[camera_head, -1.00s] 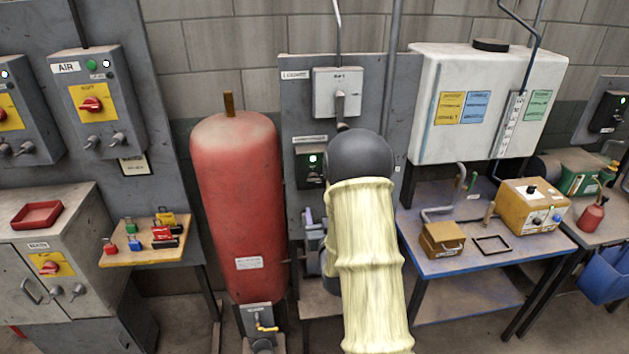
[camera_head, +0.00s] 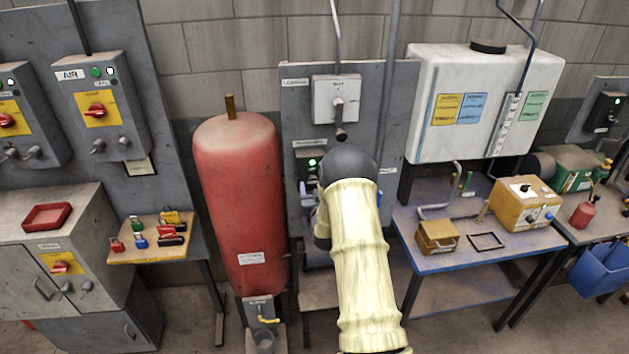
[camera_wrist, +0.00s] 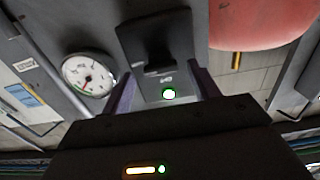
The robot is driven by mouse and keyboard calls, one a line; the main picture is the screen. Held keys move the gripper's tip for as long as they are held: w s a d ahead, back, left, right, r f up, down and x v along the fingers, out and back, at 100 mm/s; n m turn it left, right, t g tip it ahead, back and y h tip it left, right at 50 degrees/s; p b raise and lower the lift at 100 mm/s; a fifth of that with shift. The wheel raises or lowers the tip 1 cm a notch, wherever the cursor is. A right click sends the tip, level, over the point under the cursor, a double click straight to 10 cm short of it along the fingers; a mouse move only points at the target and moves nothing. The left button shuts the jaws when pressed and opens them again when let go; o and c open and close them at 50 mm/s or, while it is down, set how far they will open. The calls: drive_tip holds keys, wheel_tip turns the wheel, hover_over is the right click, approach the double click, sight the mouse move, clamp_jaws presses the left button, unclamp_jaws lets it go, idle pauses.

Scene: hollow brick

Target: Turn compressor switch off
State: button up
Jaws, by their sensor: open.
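The compressor switch is a small dark box (camera_head: 309,160) with a lit green lamp, under a label on the grey panel, partly hidden by my arm in the head view. In the wrist view, the dark switch box (camera_wrist: 162,50) has a black protruding handle and a lit lamp (camera_wrist: 169,94). My gripper (camera_wrist: 166,92) is open, its two fingers spread on either side of the box's lamp end. I cannot tell whether they touch it. My arm's sleeve and black joint hide most of the gripper in the head view.
A round gauge (camera_wrist: 89,76) is close to the switch. A grey box with a lever (camera_head: 337,98) is above it. A red tank (camera_head: 238,200) stands left of the panel. A white tank (camera_head: 480,110) and a blue-topped table (camera_head: 465,258) are to the right.

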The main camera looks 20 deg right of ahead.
drive_tip(key=shift+x, duration=0.95)
drive_tip(key=shift+a, duration=0.1)
drive_tip(key=c, duration=1)
